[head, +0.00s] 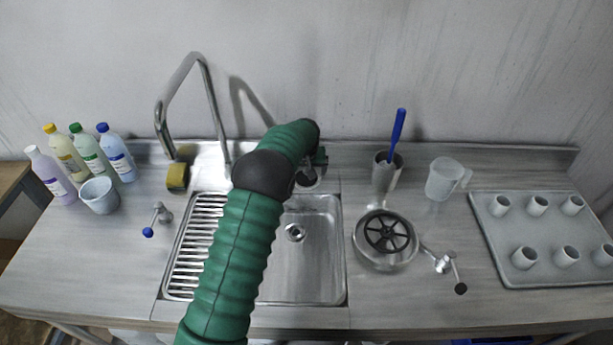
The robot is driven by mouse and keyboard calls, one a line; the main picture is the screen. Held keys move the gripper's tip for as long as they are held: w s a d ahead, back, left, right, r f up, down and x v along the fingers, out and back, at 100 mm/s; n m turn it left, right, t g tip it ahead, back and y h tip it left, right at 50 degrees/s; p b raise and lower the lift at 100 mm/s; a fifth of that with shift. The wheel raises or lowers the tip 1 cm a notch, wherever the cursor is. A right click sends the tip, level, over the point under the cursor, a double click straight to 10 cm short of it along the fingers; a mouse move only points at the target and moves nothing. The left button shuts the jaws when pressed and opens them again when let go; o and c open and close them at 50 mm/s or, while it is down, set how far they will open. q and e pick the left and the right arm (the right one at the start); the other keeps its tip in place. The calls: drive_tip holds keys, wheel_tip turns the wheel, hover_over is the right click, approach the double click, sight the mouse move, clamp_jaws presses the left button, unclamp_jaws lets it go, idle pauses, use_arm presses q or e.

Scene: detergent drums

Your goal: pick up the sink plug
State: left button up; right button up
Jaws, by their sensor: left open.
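My left arm reaches up across the sink, and its wrist bends down behind the sink's back edge. My left gripper (308,179) is open there, small and partly covered by my own arm. A small pale round thing shows right at the gripper; I cannot tell whether it is the sink plug, or whether the fingers touch it. No sink plug shows clearly elsewhere. The steel sink basin (322,268) is empty where it shows, with a round drain (294,232) in its floor. My right gripper is not in view.
A tall faucet (205,95) and a yellow sponge (177,178) stand left of my arm. Bottles and a white cup (100,195) are far left. A steel holder with a blue-handled brush (397,135), a jug (443,180), a round rinser (386,235) and a cup tray (550,281) lie right.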

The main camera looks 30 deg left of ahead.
use_arm(q)
drive_tip(key=shift+x, duration=1.05)
drive_tip(key=shift+r, duration=0.15)
drive_tip(key=c, duration=0.5)
drive_tip(key=shift+d, duration=0.1)
drive_tip(key=c, duration=1)
